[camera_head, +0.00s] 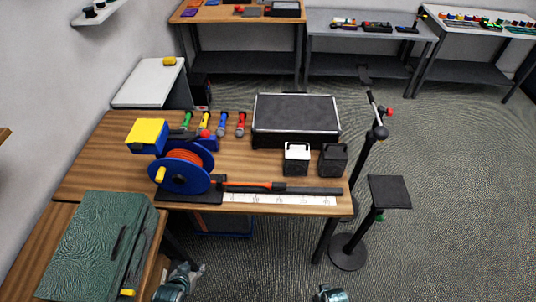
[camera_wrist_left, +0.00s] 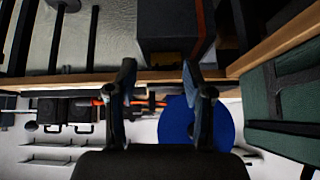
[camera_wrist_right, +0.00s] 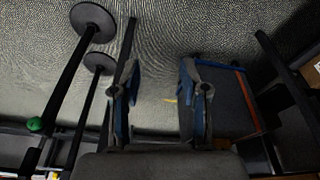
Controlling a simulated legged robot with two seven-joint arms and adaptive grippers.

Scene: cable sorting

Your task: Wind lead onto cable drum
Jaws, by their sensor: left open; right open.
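The cable drum (camera_head: 192,180) has blue flanges, orange cable wound on it and a yellow knob (camera_head: 160,175). It stands upright on a dark base at the table's front left. In the left wrist view, its blue flange (camera_wrist_left: 226,122) shows beyond the table edge. An orange and black length (camera_head: 262,186), perhaps the lead, runs right from the drum along the table front. My left gripper (camera_head: 182,284) is open, empty and in front of the table, apart from the drum. My right gripper (camera_head: 330,294) is open and empty over the floor, further right.
A green case (camera_head: 88,245) lies at front left. A black stand (camera_head: 348,250) is at right.

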